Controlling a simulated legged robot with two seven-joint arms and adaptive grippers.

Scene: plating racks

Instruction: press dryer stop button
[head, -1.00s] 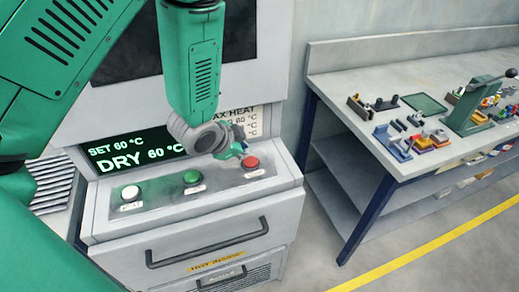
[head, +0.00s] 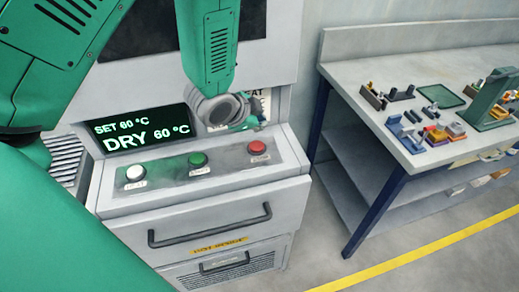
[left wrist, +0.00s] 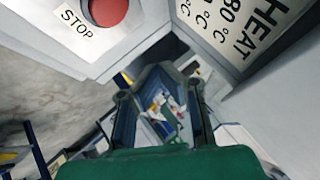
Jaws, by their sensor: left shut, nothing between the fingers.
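The red stop button (head: 257,147) is at the right end of the dryer's sloped control panel (head: 228,160). In the left wrist view the red button (left wrist: 108,10) is at the top, beside a label reading STOP (left wrist: 76,18). My left gripper (head: 250,124) is shut and empty. In the head view it appears just above and behind the red button, apart from it. In the left wrist view its fingers (left wrist: 163,75) point past the button, which lies to their upper left. The display (head: 140,133) reads SET 60 °C and DRY 60 °C. My right gripper is not in view.
A green button (head: 198,160) and a white button (head: 135,174) sit left of the red one. A drawer handle (head: 210,226) is below the panel. A workbench (head: 385,75) with small parts stands to the right, with open floor in front.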

